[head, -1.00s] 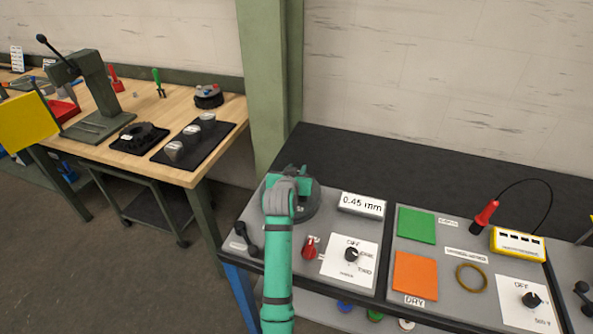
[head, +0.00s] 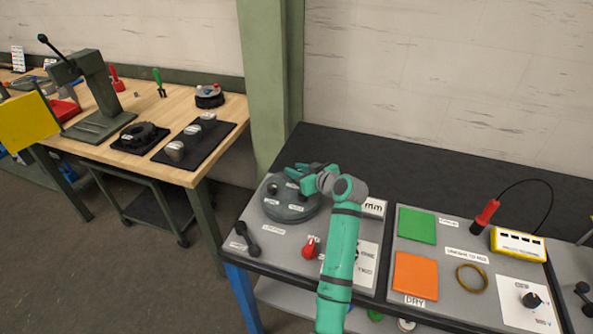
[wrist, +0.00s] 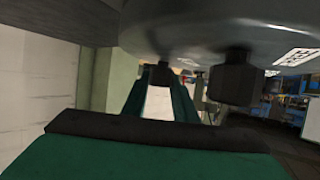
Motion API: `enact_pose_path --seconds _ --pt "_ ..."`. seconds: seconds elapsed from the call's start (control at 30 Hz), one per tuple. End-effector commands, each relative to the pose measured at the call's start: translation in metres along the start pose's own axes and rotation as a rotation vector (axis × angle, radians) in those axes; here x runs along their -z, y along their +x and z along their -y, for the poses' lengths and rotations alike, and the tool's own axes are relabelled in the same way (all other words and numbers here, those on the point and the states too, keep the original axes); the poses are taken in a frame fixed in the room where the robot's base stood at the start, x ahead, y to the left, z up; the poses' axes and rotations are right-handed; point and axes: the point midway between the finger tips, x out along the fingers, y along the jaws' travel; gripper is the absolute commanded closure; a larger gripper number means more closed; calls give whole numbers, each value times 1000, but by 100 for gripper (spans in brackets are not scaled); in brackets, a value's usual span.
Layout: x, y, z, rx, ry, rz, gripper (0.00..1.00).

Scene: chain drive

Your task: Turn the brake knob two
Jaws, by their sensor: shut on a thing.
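A white dial card (head: 366,262) lies on the grey panel, with lettering that seems to read "TWO" at its lower right. The black knob on that card is hidden behind my arm. My gripper (head: 303,178) is away from it, up and to the left, at the rim of a dark grey round disc (head: 292,212). The gripper is shut on a small black peg of the disc (wrist: 160,75), mostly hidden by the jaws. Another black peg (wrist: 232,80) stands free beside it in the wrist view.
A red knob (head: 310,247) and a black lever (head: 247,240) are on the panel left of my arm. On the right panel are a green pad (head: 417,225), an orange pad (head: 415,276), a brass ring (head: 471,278) and another black dial knob (head: 531,300).

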Motion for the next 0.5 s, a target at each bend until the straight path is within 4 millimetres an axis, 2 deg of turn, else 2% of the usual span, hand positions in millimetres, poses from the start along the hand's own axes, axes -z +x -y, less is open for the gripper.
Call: enact_pose_path --seconds 0.2,0.5 --pt "0 0 -1 102 -41 0 97" --pt "0 0 0 160 -66 1 97"
